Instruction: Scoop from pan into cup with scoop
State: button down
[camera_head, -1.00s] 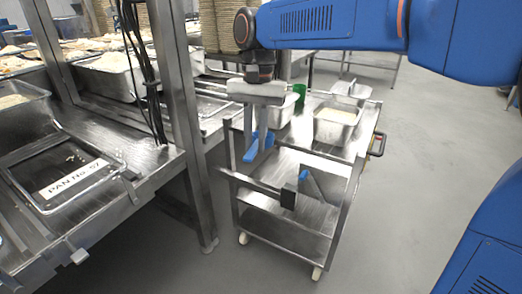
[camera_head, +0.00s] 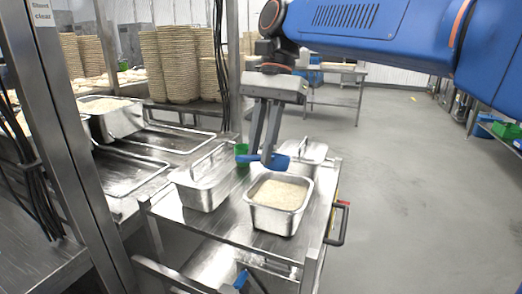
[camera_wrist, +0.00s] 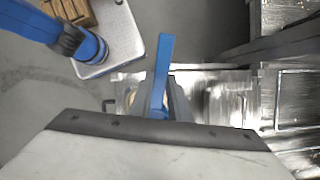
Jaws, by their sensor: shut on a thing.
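My gripper (camera_head: 266,150) is shut on the blue scoop (camera_head: 276,162), pointing down. The scoop's blue handle also shows in the wrist view (camera_wrist: 162,70) between the fingers. In the head view, the scoop appears above the far rim of a steel pan (camera_head: 272,218) holding pale rice (camera_head: 280,193); its exact height is unclear. I cannot see whether the scoop or cup holds rice.
The pan stands on a steel trolley (camera_head: 240,233). A steel post (camera_head: 72,120) and bench (camera_head: 130,178) are at the left. The floor at right (camera_head: 430,200) is clear.

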aim_at(273, 155)
jog(key=shift+f, duration=6)
jog(key=shift+w+d, duration=0.45)
jog(key=shift+w, duration=0.35)
jog(key=shift+w+d, duration=0.4)
jog(key=shift+w, duration=0.4)
jog(key=shift+w+d, duration=0.45)
jog(key=shift+w, duration=0.35)
jog(key=shift+r, duration=0.15)
jog(key=shift+r, duration=4.75)
jog(key=shift+d, duration=0.1)
